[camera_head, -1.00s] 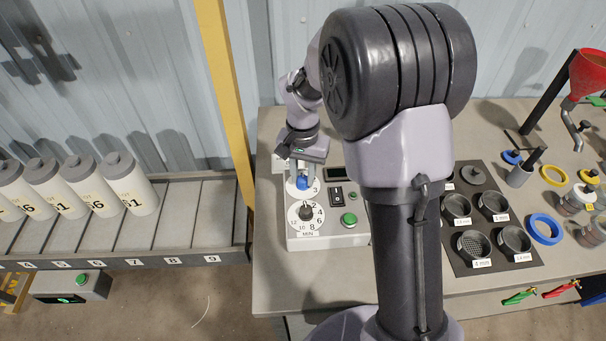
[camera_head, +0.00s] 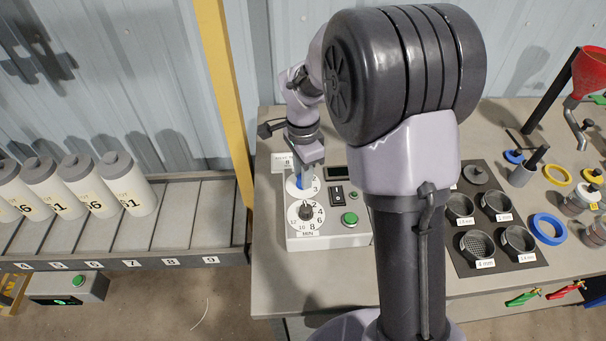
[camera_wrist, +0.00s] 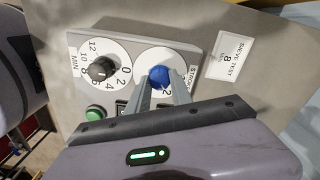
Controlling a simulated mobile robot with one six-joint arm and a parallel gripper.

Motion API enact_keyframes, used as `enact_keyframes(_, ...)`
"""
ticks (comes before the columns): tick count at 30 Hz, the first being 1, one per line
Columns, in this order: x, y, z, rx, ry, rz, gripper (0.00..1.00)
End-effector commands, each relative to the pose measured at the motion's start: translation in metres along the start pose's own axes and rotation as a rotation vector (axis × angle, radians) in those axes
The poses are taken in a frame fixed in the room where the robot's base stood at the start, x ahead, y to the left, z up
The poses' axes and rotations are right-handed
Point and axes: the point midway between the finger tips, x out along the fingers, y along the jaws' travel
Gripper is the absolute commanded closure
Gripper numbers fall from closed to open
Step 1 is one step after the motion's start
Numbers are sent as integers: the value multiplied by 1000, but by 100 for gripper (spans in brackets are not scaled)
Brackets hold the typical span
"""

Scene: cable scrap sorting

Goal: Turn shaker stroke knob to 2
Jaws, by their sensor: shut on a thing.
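The shaker's stroke knob is blue and sits on a white dial (camera_wrist: 146,60) marked STROKE on the control box (camera_head: 328,239). In the wrist view my gripper (camera_wrist: 160,82) is shut on the blue stroke knob (camera_wrist: 160,75), one finger on each side. A digit 2 shows on the dial near the right finger; the other digits and the knob's pointer are mostly hidden. In the head view my gripper (camera_head: 302,181) is over the upper dial, seen edge-on, and covers most of the knob.
A black timer knob (camera_wrist: 102,69) on a MIN dial sits beside the stroke dial. A green button (camera_head: 350,219) and a black switch (camera_head: 337,194) are close by. A card reading SIEVE TEST 8 (camera_wrist: 232,56) lies beside the box. Sieves (camera_head: 459,206) stand to the right.

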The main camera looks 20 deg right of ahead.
Motion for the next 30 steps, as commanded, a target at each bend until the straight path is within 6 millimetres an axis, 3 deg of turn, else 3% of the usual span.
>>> enact_keyframes(9,0,0,0,106,1,-1,100)
enact_keyframes(25,0,0,0,126,1,-1,100)
enact_keyframes(26,0,0,0,126,1,-1,72)
enact_keyframes(29,0,0,0,126,1,-1,52)
enact_keyframes(30,0,0,0,126,1,-1,52)
